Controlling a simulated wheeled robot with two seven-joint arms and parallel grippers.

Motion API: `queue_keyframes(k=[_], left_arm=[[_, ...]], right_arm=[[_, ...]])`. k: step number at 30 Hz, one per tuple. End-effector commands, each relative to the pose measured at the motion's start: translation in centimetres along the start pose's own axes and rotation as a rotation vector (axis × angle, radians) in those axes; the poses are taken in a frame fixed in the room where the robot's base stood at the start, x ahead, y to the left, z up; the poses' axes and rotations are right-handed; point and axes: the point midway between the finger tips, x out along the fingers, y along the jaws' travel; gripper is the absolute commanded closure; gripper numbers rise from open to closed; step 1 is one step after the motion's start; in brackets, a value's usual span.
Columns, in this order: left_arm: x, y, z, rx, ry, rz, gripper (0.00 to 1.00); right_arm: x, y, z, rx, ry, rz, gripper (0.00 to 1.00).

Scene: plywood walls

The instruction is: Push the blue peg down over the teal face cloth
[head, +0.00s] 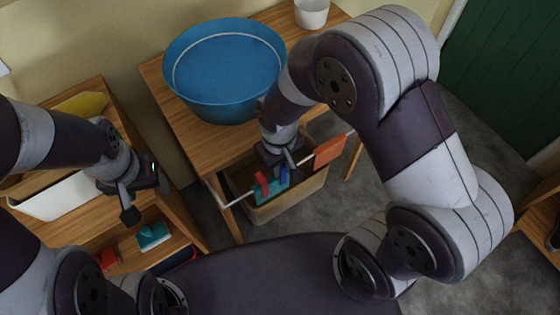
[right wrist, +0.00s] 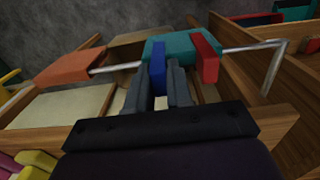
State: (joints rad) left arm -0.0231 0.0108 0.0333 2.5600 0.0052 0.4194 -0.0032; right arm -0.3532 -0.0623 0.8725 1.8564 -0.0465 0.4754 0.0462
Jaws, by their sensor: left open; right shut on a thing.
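A teal face cloth (right wrist: 180,46) hangs over a thin metal rail (right wrist: 245,49) in the right wrist view. A red peg (right wrist: 206,58) sits over the rail at the cloth's right part; it also shows in the head view (head: 261,185). The blue peg (right wrist: 158,66) is upright between the fingers of my right gripper (right wrist: 158,80), at the cloth's left part. My right gripper is shut on the blue peg. How far the peg sits over the cloth I cannot tell. In the head view the arm partly hides the blue peg (head: 283,177). My left gripper (head: 143,200) is open and empty.
An orange cloth (head: 328,150) hangs on the same rail. A blue basin (head: 191,98) and a white cup (head: 311,14) stand on the wooden table. A beige bin (head: 298,203) is below the rail. A shelf unit at left holds a teal item (head: 153,235).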

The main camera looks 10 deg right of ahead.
Motion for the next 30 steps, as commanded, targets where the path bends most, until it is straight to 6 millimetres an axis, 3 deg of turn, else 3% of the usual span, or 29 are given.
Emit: queue_keyframes(k=[14, 15, 17, 26, 30], left_arm=[[0.3, 0.0, 0.0, 0.0, 0.0, 0.0, 0.37], [0.3, 0.0, 0.0, 0.0, 0.0, 0.0, 0.37], [0.3, 0.0, 0.0, 0.0, 0.0, 0.0, 0.37], [0.2, 0.0, 0.0, 0.0, 0.0, 0.0, 0.37], [-0.5, 0.0, -0.1, 0.0, 0.0, 0.0, 0.37]], right_arm=[[0.5, 0.0, 0.0, 0.0, 0.001, 0.0, 1.0], [0.5, 0.0, 0.0, 0.0, 0.001, 0.0, 0.67], [0.5, 0.0, 0.0, 0.0, 0.001, 0.0, 0.5], [0.2, 0.0, -0.1, 0.0, 0.002, 0.0, 0.5], [-2.2, 0.0, -0.1, 0.0, 0.005, 0.0, 0.5]])
